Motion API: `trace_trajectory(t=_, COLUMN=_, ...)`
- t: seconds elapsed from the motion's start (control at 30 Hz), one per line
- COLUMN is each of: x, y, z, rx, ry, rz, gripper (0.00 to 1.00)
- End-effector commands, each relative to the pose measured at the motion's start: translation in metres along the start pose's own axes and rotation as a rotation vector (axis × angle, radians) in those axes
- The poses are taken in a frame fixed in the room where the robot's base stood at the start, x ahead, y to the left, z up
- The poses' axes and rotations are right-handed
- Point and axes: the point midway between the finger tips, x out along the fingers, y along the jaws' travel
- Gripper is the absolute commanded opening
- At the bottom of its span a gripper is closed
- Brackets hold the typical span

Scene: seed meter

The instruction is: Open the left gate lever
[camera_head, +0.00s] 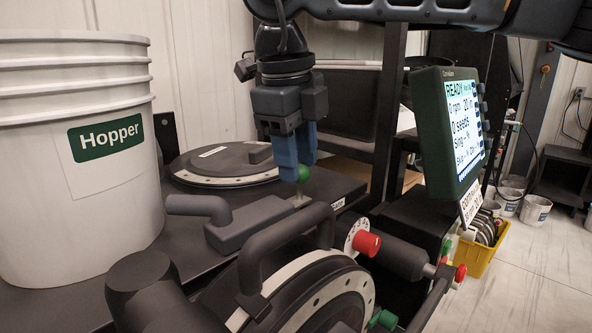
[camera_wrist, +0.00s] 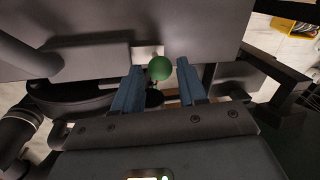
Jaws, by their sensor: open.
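The lever has a green ball knob (camera_head: 303,173) on a short pale stem (camera_head: 299,196). It stands at the end of a dark grey housing (camera_head: 245,222) on the black bench. My gripper (camera_head: 296,172) points down with its blue fingers at the knob. In the wrist view the green knob (camera_wrist: 160,68) lies between the tips of my open gripper (camera_wrist: 157,75), with a gap on each side. The fingers do not appear to touch it. I cannot tell whether this is the left gate lever, as no label for it is readable.
A white bucket marked Hopper (camera_head: 60,150) stands at left. A seed disc (camera_head: 228,163) lies behind the lever. A round meter with a thick handle (camera_head: 300,290) and a red knob (camera_head: 367,244) is in front. A green-framed screen (camera_head: 450,130) reading READY stands at right.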

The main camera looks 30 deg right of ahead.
Motion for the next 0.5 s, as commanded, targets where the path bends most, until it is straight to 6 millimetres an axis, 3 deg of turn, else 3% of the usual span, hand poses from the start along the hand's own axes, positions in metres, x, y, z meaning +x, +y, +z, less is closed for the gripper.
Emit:
trace_trajectory(t=0.2, x=0.026, y=0.0, z=0.0, rx=-0.001, ry=0.001, rz=0.001, gripper=0.41)
trace_trajectory(t=0.5, x=0.034, y=0.0, z=0.0, rx=-0.001, ry=-0.001, rz=0.0, gripper=0.41)
